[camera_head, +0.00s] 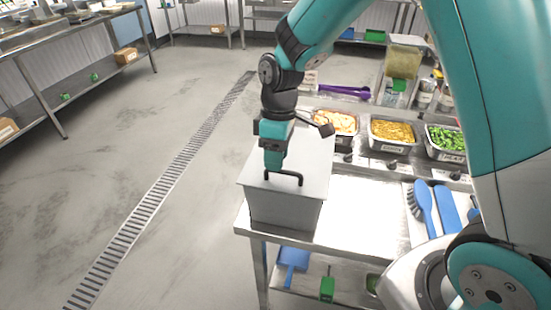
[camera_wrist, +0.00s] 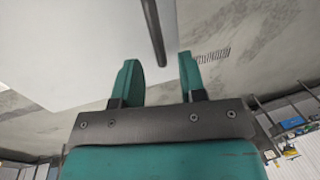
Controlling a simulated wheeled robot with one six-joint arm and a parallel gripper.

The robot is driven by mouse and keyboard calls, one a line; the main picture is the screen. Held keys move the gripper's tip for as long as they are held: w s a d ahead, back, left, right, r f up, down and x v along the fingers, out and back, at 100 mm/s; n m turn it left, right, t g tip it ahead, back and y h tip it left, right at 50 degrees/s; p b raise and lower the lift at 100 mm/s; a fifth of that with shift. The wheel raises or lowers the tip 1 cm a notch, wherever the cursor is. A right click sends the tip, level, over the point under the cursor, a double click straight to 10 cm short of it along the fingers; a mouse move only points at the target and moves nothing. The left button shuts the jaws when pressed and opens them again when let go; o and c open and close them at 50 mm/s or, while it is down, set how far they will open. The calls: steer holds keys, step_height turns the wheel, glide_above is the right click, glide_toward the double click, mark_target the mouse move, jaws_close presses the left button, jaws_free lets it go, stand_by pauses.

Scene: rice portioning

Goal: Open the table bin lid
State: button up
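The table bin (camera_head: 285,212) is a pale grey box at the left end of the steel table. Its flat lid (camera_head: 313,150) lies shut on top and carries a dark bar handle (camera_head: 284,179). My gripper (camera_head: 273,162) points down over the lid, right by the handle. In the wrist view my gripper (camera_wrist: 160,72) is open, its two green fingers apart. The dark handle (camera_wrist: 153,32) ends in the picture between the fingertips, with the white lid (camera_wrist: 70,45) at left. I cannot tell whether a finger touches the handle.
Food pans (camera_head: 393,132) stand in a row on the table behind and right of the bin. A blue brush (camera_head: 423,205) and other blue tools lie at the right. The tabletop (camera_head: 360,215) right of the bin is clear, and open floor (camera_head: 110,160) lies to the left.

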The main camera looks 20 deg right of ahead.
steer(key=shift+s+a+f, duration=0.1)
steer(key=shift+s+f, duration=0.1)
steer(key=shift+f, duration=0.75)
steer(key=shift+c, duration=0.2)
jaws_close()
steer(key=shift+r, duration=0.1)
